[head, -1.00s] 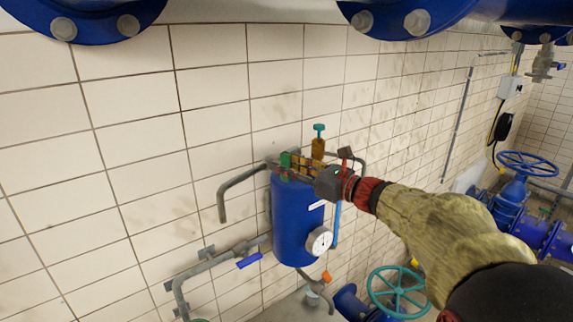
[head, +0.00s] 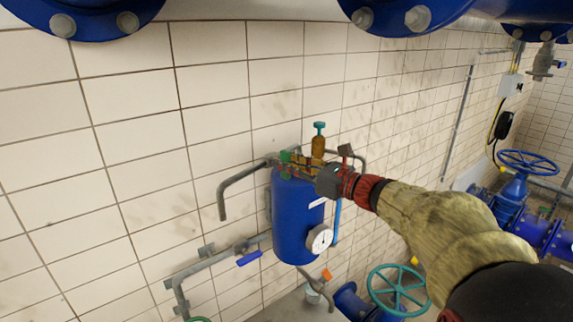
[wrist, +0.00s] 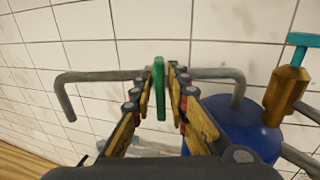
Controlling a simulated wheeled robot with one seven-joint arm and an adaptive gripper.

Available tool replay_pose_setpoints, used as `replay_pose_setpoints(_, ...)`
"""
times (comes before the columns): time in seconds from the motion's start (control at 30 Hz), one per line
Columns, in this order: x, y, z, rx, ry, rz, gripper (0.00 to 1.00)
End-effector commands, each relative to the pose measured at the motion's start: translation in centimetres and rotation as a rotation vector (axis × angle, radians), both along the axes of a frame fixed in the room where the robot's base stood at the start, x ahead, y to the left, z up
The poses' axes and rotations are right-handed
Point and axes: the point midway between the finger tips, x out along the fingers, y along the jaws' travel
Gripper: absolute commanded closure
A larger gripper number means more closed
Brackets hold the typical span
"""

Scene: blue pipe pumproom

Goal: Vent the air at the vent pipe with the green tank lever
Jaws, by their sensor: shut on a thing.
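The blue tank (head: 292,225) is mounted on the tiled wall; its top also shows in the wrist view (wrist: 240,130). The green lever (wrist: 159,88) stands on the grey vent pipe (wrist: 105,76), upright in the wrist view. In the head view the lever (head: 285,157) is partly hidden by my fingers. The vent pipe (head: 238,180) runs left from above the tank and bends down to an open end. My gripper (wrist: 161,84) is shut on the green lever, with one finger on each side of it.
A brass valve with a teal handle (head: 319,140) stands right of my fingers, close to them. A white gauge (head: 319,239) is on the tank's front. A blue-handled valve (head: 248,259) sits on the lower left pipe. Large blue pipes (head: 435,15) run overhead.

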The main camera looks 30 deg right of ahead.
Motion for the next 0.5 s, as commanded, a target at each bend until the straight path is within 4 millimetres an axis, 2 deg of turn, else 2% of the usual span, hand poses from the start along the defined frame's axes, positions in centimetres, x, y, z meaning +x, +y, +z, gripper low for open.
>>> replay_pose_setpoints(0.27, -0.04, 0.07, -0.53, -0.109, -0.056, -0.001, 1.00)
replay_pose_setpoints(0.5, -0.12, 0.22, -0.75, -0.271, -0.135, -0.001, 1.00)
